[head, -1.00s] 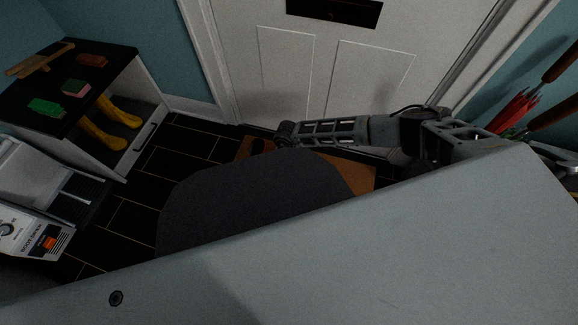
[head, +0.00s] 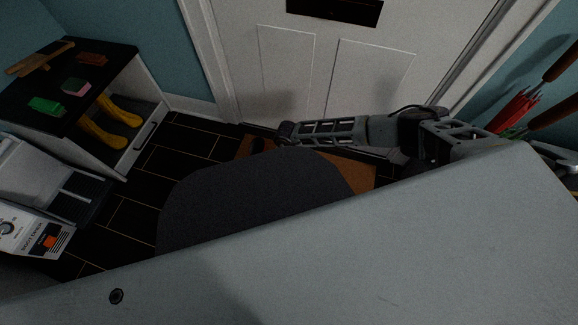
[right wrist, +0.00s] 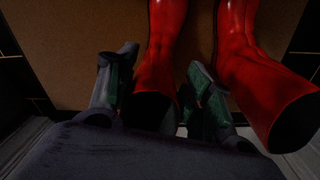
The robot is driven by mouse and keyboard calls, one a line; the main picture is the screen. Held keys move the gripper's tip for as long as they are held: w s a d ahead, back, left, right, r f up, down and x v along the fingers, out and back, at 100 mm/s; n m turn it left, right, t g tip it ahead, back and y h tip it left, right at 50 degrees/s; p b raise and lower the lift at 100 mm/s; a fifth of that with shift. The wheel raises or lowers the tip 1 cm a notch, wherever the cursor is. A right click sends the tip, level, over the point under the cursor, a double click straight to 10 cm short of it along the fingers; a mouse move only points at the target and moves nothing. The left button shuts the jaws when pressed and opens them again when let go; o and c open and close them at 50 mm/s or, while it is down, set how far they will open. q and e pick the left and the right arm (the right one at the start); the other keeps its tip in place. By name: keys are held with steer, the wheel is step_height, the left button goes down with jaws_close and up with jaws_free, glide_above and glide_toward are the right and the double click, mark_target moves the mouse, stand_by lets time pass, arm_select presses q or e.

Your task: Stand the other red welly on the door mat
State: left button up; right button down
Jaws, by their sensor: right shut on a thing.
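In the right wrist view, my right gripper (right wrist: 161,66) is shut on the shaft of a red welly (right wrist: 160,55), one finger on each side near its dark open top. A second red welly (right wrist: 255,75) is close beside it on the right, its dark opening towards the camera. Both are seen over the brown door mat (right wrist: 75,45); I cannot tell whether the held welly's sole touches it. In the head view the door mat (head: 361,176) lies before the white door, mostly covered by my body and arm. No red welly shows there. My left gripper is not in view.
Yellow wellies (head: 105,128) sit in a low black-topped bench (head: 85,68) at the left. A red umbrella (head: 512,110) is at the right by the wall. Dark tiles (head: 185,145) left of the mat are clear.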

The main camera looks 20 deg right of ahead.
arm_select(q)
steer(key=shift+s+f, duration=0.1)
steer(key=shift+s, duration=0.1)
arm_select(e)
steer(key=c, duration=0.7)
jaws_free()
steer(key=o, duration=0.6)
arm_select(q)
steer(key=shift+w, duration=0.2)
arm_select(e)
steer(key=shift+o, duration=0.2)
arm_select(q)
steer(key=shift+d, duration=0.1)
